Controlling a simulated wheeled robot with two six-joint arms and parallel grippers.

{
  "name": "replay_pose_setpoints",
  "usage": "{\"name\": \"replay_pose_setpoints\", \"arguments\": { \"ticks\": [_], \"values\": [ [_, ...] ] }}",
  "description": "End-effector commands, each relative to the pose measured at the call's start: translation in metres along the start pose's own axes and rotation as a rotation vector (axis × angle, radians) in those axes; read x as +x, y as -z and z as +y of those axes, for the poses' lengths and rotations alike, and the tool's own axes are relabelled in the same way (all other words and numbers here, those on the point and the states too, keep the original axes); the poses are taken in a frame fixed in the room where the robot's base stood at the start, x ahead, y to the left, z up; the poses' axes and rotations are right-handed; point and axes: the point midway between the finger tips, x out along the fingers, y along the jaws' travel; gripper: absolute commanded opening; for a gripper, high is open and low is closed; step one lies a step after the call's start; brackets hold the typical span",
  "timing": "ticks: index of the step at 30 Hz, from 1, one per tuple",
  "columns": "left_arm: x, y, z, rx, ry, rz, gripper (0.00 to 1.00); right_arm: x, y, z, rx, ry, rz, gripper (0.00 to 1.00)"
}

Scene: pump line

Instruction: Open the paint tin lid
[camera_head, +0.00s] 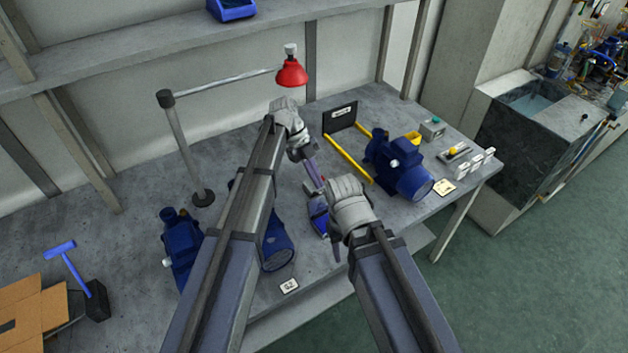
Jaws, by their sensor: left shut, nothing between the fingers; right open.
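A small blue object (318,214), which looks like the paint tin, sits on the grey bench between my two grippers. My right gripper covers part of it, and its lid is too small to make out. My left gripper (317,178) is shut and empty, just above and beyond the blue object in the picture. My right gripper (332,225) is open at the blue object's right side. I cannot tell whether its fingers touch it.
A blue pump (395,165) stands right of a yellow-railed frame (348,158). Other blue pumps (181,245) stand left, one partly behind my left arm. A red lamp (291,73) hangs from a post (186,150). A switch box (432,128) is at the right.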

Motion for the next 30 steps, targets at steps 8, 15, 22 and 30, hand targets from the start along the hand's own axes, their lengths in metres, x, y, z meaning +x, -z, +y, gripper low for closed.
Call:
{"name": "replay_pose_setpoints", "arguments": {
  "ticks": [8, 15, 22, 30],
  "values": [
    [-0.022, -0.053, -0.004, 0.000, -0.001, 0.002, 0.00, 0.006, 0.001, 0.000, 0.000, 0.000, 0.000, 0.50],
    [-0.031, -0.072, -0.004, 0.001, -0.001, 0.002, 0.00, 0.007, 0.001, -0.001, 0.000, 0.000, 0.000, 0.50],
    [-0.033, -0.074, -0.003, 0.001, -0.002, 0.002, 0.00, 0.007, 0.001, -0.001, 0.000, 0.000, 0.000, 0.50],
    [-0.033, -0.073, -0.003, 0.001, -0.001, 0.002, 0.00, 0.007, 0.001, -0.001, 0.000, 0.000, 0.000, 0.50]
  ]
}}
